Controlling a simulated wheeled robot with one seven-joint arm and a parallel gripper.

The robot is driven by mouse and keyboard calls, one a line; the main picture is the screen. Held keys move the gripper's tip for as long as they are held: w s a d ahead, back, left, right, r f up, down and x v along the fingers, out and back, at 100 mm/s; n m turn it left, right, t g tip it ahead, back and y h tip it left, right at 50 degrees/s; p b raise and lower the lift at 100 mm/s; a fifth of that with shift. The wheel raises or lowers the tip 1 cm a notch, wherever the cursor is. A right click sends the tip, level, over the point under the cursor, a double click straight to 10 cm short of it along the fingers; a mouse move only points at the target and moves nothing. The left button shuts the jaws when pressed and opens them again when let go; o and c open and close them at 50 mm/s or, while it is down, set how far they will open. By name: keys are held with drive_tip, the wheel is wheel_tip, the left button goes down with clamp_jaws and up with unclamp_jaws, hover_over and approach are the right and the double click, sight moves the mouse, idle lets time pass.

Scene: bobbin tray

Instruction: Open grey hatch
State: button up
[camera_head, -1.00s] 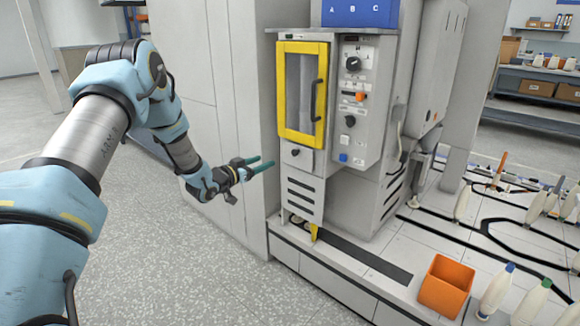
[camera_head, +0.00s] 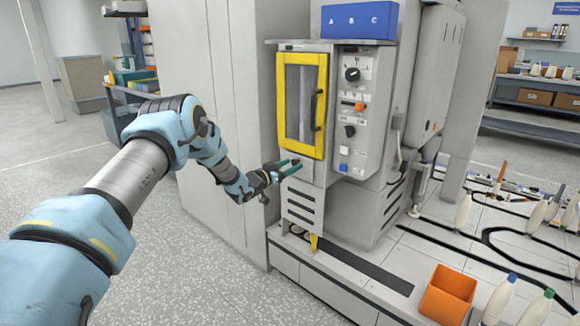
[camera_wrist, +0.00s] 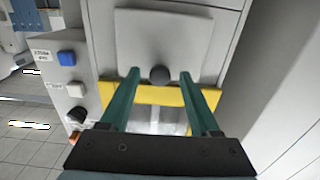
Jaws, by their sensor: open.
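The grey hatch (camera_head: 312,173) is a small panel low on the grey machine, just below the yellow-framed door. In the wrist view the hatch (camera_wrist: 188,40) appears closed, with a round dark knob (camera_wrist: 159,75) near its edge beside the yellow frame. My gripper (camera_head: 294,166) has two green fingers and is in front of the hatch. In the wrist view my gripper (camera_wrist: 159,77) is open and empty, with a fingertip on either side of the knob in the picture. Whether the fingers reach the knob's depth cannot be told. In the head view my gripper hides the knob.
The yellow-framed door (camera_head: 302,105) with a dark handle is closed above the hatch. A control panel (camera_head: 354,110) with knobs and buttons is to its right. An orange bin (camera_head: 447,294) and several bobbins stand on the track table at the right. The floor at left is clear.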

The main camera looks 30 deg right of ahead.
drive_tip(key=shift+d, duration=0.1)
clamp_jaws()
idle(0.5)
idle(0.9)
